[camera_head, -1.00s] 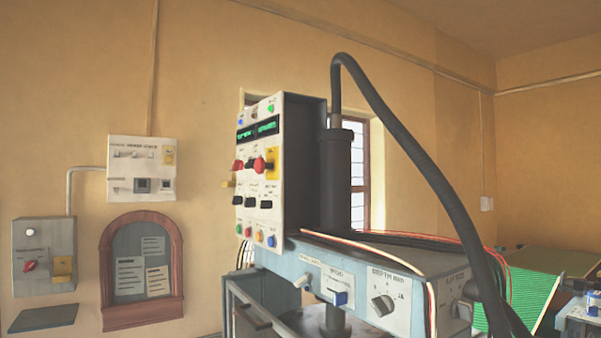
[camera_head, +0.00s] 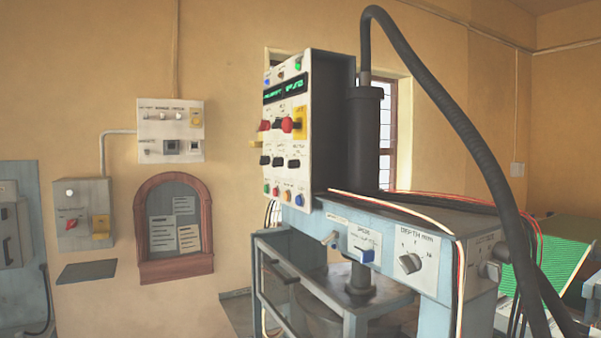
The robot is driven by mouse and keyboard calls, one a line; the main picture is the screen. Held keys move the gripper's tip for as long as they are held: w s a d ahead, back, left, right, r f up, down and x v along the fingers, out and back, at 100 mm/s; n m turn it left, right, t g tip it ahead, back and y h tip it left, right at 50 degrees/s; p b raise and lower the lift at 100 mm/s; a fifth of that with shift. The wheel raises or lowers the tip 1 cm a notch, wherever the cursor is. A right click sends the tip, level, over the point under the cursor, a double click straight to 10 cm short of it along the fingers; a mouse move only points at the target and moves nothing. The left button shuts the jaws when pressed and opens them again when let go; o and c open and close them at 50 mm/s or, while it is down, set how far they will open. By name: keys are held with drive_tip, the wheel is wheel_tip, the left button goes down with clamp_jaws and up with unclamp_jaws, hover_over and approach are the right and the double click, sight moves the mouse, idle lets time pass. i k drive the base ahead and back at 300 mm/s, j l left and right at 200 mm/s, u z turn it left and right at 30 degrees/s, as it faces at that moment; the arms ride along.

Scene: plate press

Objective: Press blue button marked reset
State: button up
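The press's white control panel (camera_head: 284,165) stands in the middle of the view, turned partly to the left. A small blue button (camera_head: 299,200) sits at the right end of its bottom row, beside an orange button (camera_head: 287,196), a red one and a green one. Another small blue spot (camera_head: 267,82) shows near the panel's top left. The labels by both are too small to read, so I cannot tell which is marked reset. My gripper is not in view.
The press arm with a depth dial (camera_head: 410,263) and a blue switch (camera_head: 366,255) juts right below the panel. A thick black hose (camera_head: 452,108) arches over it. A metal frame (camera_head: 291,284) stands below. Wall boxes (camera_head: 170,130) and a noticeboard (camera_head: 174,225) hang at left.

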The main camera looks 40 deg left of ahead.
sight(299, 201)
drive_tip(key=k+j, duration=0.9)
drive_tip(key=j, duration=0.35)
drive_tip(key=k+j, duration=0.1)
drive_tip(key=j, duration=0.35)
drive_tip(key=k+j, duration=0.1)
drive_tip(key=j, duration=0.75)
drive_tip(key=k+j, duration=0.15)
drive_tip(key=j, duration=0.3)
drive_tip(key=i+j, duration=0.2)
drive_tip(key=j, duration=0.15)
drive_tip(key=i+j, duration=0.45)
drive_tip(key=j, duration=0.25)
drive_tip(key=i, duration=0.5)
